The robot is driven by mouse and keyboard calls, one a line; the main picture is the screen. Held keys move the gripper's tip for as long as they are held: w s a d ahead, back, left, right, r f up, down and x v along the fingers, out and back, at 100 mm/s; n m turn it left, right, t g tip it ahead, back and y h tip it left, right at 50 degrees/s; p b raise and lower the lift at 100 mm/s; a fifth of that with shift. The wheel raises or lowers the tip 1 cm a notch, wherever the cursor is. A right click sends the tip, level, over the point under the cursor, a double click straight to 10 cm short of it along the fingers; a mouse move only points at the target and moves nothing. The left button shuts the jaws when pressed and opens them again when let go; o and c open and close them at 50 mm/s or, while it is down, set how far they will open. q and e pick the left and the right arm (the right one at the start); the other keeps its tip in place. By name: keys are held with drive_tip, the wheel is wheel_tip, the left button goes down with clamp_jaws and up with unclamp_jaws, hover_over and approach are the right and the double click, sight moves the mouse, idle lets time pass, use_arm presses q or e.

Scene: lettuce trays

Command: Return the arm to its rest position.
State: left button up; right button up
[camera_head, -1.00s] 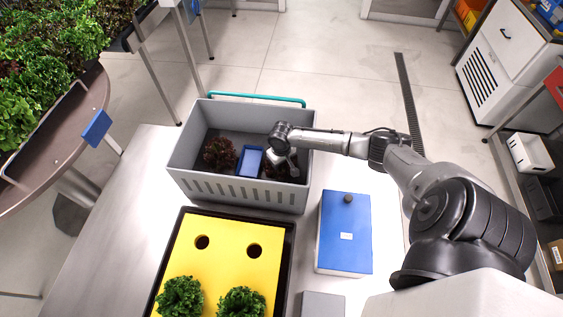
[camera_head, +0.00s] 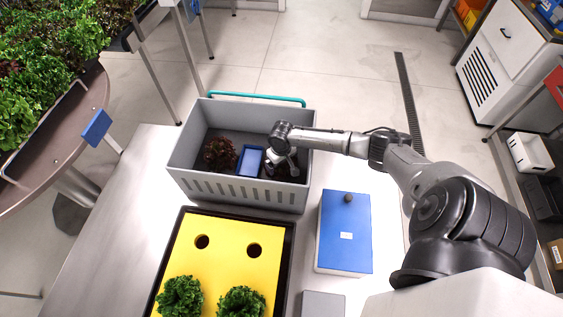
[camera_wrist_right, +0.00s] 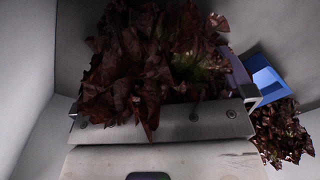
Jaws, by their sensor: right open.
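My right gripper (camera_head: 283,168) is inside the grey crate (camera_head: 235,195), at its right end, pointing down and open. A dark red lettuce (camera_head: 287,172) lies at that end under the gripper, mostly hidden by it in the head view. In the right wrist view this lettuce (camera_wrist_right: 155,60) is right against the gripper and partly covers the jaws, so I cannot tell whether it touches the fingers. My right arm (camera_head: 340,142) reaches over the crate's right wall. My left gripper is not in view.
A blue divider (camera_head: 250,160) and a second dark red lettuce (camera_head: 220,154) are in the crate. In front is a yellow board (camera_head: 225,265) with two empty holes and two green lettuces (camera_head: 180,297).

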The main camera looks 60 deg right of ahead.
drive_tip(key=shift+r+p, duration=1.35)
drive_tip(key=shift+p, duration=0.15)
drive_tip(key=shift+r+p, duration=0.3)
drive_tip(key=shift+r, duration=1.9)
